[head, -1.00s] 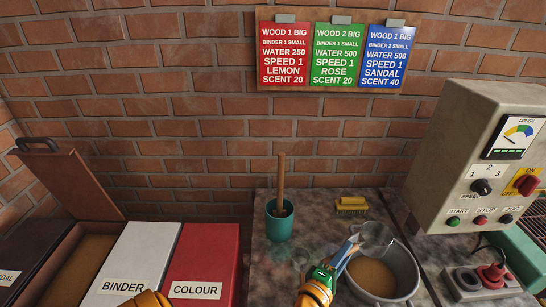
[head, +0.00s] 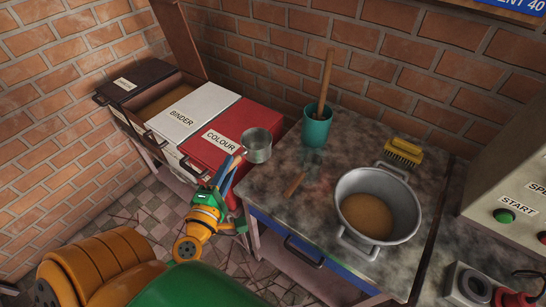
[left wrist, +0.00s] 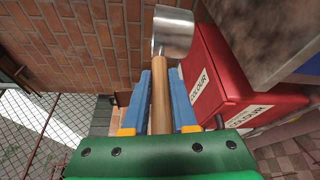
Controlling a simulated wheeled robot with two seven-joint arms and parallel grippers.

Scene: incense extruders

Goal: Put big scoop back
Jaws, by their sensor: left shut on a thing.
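The big scoop (head: 257,146) is a metal cup with a wooden handle. My left gripper (head: 229,171) is shut on that handle and holds the scoop in the air by the front right of the red COLOUR bin (head: 211,137). In the left wrist view, the wooden handle (left wrist: 160,95) lies between the blue fingers (left wrist: 163,100), with the metal cup (left wrist: 173,32) beyond the tips. My right gripper is not in view.
The white BINDER bin (head: 190,114) is shut. A control box (head: 520,180) stands at right.

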